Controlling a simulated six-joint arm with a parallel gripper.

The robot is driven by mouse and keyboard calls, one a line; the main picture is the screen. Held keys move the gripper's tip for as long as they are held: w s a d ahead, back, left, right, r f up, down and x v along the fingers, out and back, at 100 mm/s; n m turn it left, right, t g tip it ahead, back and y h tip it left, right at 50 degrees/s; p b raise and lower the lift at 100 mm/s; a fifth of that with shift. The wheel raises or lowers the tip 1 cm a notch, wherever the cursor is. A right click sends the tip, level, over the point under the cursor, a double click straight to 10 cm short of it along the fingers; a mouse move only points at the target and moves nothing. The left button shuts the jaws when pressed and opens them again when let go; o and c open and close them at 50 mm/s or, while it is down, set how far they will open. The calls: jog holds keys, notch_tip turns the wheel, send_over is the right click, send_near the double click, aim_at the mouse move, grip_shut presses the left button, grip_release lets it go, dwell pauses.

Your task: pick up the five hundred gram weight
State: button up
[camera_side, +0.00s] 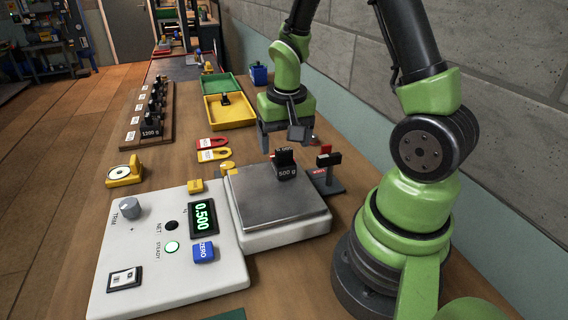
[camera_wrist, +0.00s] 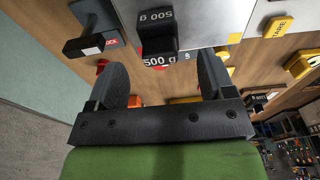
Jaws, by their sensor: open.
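The five hundred gram weight (camera_side: 286,166) is a black block with a raised grip and a white "500 g" label. It stands upright on the grey scale pan (camera_side: 270,208). My gripper (camera_side: 285,140) is open and empty, just behind and above the weight in the side view. In the wrist view the weight (camera_wrist: 158,35) lies beyond the fingertips, roughly between their lines, and my gripper (camera_wrist: 162,80) does not touch it. The scale display (camera_side: 203,218) reads 0.500 in green.
A black-handled lever post (camera_side: 327,172) stands right of the pan, close to the weight. Red and yellow tags (camera_side: 212,149) lie behind the scale. A yellow tray (camera_side: 229,110) and a wooden rack of black weights (camera_side: 150,118) are further back. A wall runs along the right.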

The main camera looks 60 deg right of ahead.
aim_at(284, 149)
notch_tip(284, 149, down, 5)
jog(key=shift+w+d, duration=0.1)
jog(key=shift+w, duration=0.05)
jog(key=shift+c, duration=0.2)
grip_shut()
jog(key=shift+r, duration=0.15)
notch_tip(284, 149, up, 10)
jog(key=shift+f, duration=0.1)
jog(key=shift+w, duration=0.1)
dwell(0.4)
